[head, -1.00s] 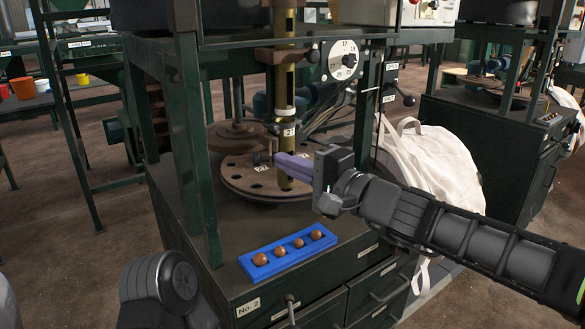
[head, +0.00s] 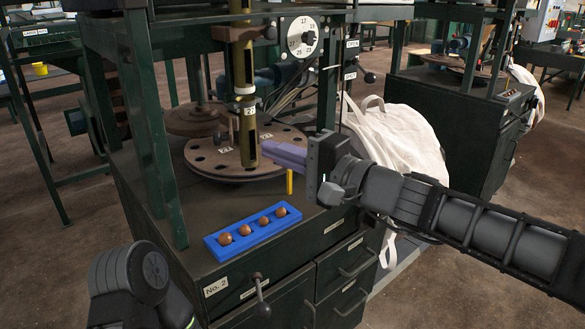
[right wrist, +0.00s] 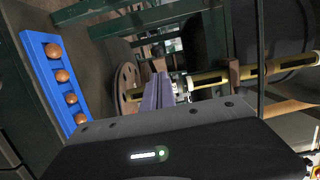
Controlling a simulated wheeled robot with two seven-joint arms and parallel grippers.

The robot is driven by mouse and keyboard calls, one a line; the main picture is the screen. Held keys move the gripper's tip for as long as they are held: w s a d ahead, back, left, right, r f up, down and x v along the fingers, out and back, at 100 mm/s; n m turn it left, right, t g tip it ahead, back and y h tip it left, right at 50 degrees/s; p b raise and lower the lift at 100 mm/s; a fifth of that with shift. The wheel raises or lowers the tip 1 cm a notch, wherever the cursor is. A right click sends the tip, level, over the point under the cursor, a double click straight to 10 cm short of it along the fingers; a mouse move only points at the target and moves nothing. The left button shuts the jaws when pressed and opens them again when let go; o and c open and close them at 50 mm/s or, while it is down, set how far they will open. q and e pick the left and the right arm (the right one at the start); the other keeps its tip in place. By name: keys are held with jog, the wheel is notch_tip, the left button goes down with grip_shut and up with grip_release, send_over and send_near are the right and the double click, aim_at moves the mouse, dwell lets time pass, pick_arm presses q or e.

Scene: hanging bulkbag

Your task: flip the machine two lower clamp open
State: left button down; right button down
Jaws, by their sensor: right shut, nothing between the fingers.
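Machine two, a dark green cabinet and frame labelled No. 2 (head: 216,286), stands in front of me. Its upright brass tube (head: 248,135) carries a pale collar marked 2 (head: 244,89) and ends just above the round holed plate (head: 205,166). I cannot tell for sure which part is the lower clamp or how it is set. My right gripper (head: 264,148), with purple fingers, is shut and empty just right of the tube's lower end. In the right wrist view the fingers (right wrist: 158,93) point toward the tube (right wrist: 210,78). My left gripper is out of view.
A blue tray (head: 210,243) with several brown balls lies on the cabinet's front top. A short yellow bar (head: 289,182) stands by the plate's right edge. A dial (head: 302,38) is above, and a white bulk bag (head: 395,140) is at the right.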

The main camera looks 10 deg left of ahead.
jog(key=s+d, duration=0.1)
jog(key=s, duration=0.1)
jog(key=s+d, duration=0.2)
jog(key=shift+d, duration=0.1)
jog(key=w+d+f+h, duration=0.2)
jog(key=d+f+h, duration=0.1)
jog(key=f, duration=0.5)
jog(key=w+d+f+m+h, duration=0.1)
jog(key=d+f+h, duration=0.1)
jog(key=f, duration=0.6)
jog(key=w+d+f+h, duration=0.2)
jog(key=d+f+h, duration=0.1)
jog(key=f, duration=0.4)
jog(key=s+d+f+n+g+h, duration=0.1)
jog(key=s+d+f+h, duration=0.15)
jog(key=f, duration=0.75)
jog(key=s+d+f+n+g+h, duration=0.1)
jog(key=d+f, duration=0.3)
jog(key=f, duration=0.6)
jog(key=s+d+f+n+g, duration=0.25)
jog(key=s+f+g, duration=0.35)
jog(key=s+f, duration=1.7)
notch_tip(320, 180, up, 26)
jog(key=a+p, duration=0.1)
jog(key=p, duration=2.3)
jog(key=shift+s+r+p, duration=0.25)
jog(key=shift+s+p, duration=0.15)
